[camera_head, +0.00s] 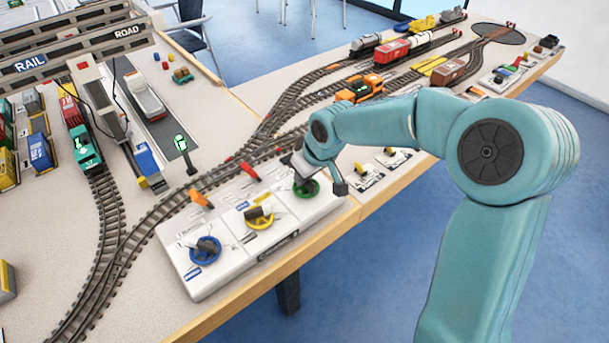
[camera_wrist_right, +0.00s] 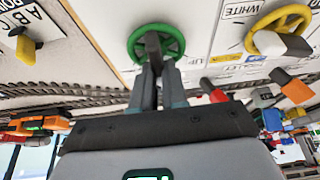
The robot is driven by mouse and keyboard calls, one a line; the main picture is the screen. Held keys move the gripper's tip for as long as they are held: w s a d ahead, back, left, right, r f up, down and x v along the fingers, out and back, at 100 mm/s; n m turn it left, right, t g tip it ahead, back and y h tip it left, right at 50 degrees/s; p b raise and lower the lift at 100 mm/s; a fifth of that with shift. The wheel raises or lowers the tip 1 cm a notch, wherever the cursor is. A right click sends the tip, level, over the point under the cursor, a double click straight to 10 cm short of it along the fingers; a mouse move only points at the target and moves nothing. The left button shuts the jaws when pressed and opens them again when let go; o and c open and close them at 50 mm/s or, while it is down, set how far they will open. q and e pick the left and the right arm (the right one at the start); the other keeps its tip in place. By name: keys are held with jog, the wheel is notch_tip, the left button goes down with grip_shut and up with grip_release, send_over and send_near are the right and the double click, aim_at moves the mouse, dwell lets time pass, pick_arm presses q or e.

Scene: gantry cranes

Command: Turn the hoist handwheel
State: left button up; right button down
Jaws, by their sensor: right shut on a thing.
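The green handwheel (camera_head: 314,191) sits at the right end of the white control panel (camera_head: 228,262). It also shows in the right wrist view (camera_wrist_right: 132,45), with a dark bar (camera_wrist_right: 152,46) across it and the label "UP" on the panel beside it. My right gripper (camera_head: 303,178) reaches down onto this wheel. In the right wrist view its two fingers (camera_wrist_right: 157,78) are shut on the dark bar. The wheel's hub is partly hidden by the bar and fingers. My left gripper is in neither view.
A yellow handwheel (camera_head: 261,219) and a blue handwheel (camera_head: 205,252) sit on the same panel, left of the green one. Orange (camera_head: 201,200) and red levers stand behind them. Model tracks run behind the panel. The rail-road gantry (camera_head: 75,48) stands at back left.

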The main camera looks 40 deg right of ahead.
dwell(0.3)
jog(key=c, duration=1.2)
grip_release()
jog(key=shift+o, duration=0.2)
jog(key=p+v, duration=0.2)
jog(key=v, duration=1.4)
jog(key=shift+s+r, duration=0.15)
jog(key=shift+r, duration=0.05)
